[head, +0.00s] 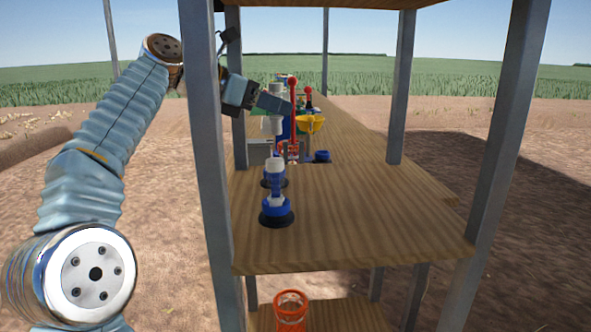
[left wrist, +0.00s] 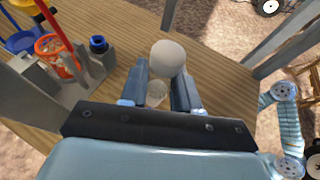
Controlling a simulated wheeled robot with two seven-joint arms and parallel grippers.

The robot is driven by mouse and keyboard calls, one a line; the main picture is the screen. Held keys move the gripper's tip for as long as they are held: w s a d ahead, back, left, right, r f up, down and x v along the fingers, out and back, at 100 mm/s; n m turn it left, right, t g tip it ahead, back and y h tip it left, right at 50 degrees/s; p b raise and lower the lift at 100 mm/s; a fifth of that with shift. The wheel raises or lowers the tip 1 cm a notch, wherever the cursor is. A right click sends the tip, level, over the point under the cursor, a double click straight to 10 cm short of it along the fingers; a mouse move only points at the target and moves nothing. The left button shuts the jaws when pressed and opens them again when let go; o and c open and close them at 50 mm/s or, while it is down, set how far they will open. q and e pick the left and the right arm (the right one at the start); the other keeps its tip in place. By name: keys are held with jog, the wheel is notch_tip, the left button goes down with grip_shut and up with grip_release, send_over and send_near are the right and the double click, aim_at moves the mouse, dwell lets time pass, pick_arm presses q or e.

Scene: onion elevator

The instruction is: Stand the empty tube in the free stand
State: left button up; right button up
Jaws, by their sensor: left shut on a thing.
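My left gripper (head: 275,103) is above the wooden shelf beside the grey device. In the left wrist view its fingers (left wrist: 159,88) close on a white, round-ended tube (left wrist: 168,57). A paler, clear part shows between the fingers. In the head view a white piece of the tube (head: 272,126) hangs below the finger. My right gripper is out of view.
Two blue-and-white pieces on dark round bases, a nearer one (head: 276,208) and one behind it (head: 274,172), stand on the shelf (head: 370,225). An orange basket (head: 291,310) is below. Grey posts frame the shelf.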

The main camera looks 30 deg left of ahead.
pick_arm(q)
notch_tip(320, 180, down, 10)
jog(key=shift+s+a+r+b, duration=0.1)
jog(key=shift+r+b, duration=0.15)
jog(key=shift+b, duration=0.15)
jog(key=o, duration=1)
jog(key=shift+o, duration=0.2)
jog(key=v, duration=1.2)
jog(key=shift+p, duration=0.35)
